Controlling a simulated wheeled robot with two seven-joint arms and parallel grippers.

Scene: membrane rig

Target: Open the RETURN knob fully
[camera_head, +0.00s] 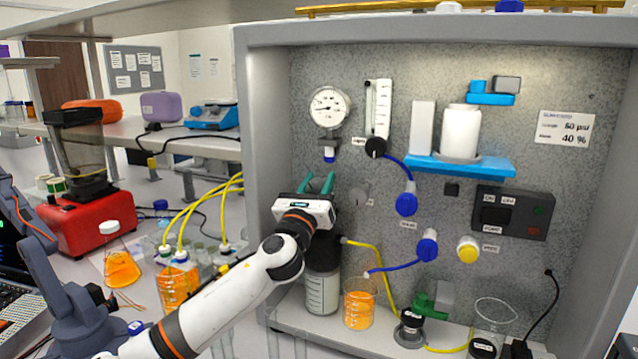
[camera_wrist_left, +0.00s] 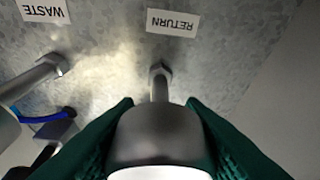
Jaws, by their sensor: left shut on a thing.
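My left gripper (camera_head: 318,183) is up against the speckled panel at its left side, with green fingers. In the left wrist view my left gripper (camera_wrist_left: 160,108) has one finger on each side of the RETURN knob (camera_wrist_left: 158,135), a rounded dark grey knob, and is shut on it. The knob's metal stem runs to the panel, below the upside-down RETURN label (camera_wrist_left: 172,21). In the head view the knob is hidden by the gripper. How far the knob is turned cannot be told. My right gripper is not in view.
A grey WASTE knob (camera_head: 358,196) sits just right of my gripper; its label (camera_wrist_left: 44,10) shows in the wrist view. A bottle (camera_head: 322,288) and an orange beaker (camera_head: 359,309) stand below. A pressure gauge (camera_head: 328,108) is above. The cabinet's side wall (camera_head: 262,120) is close left.

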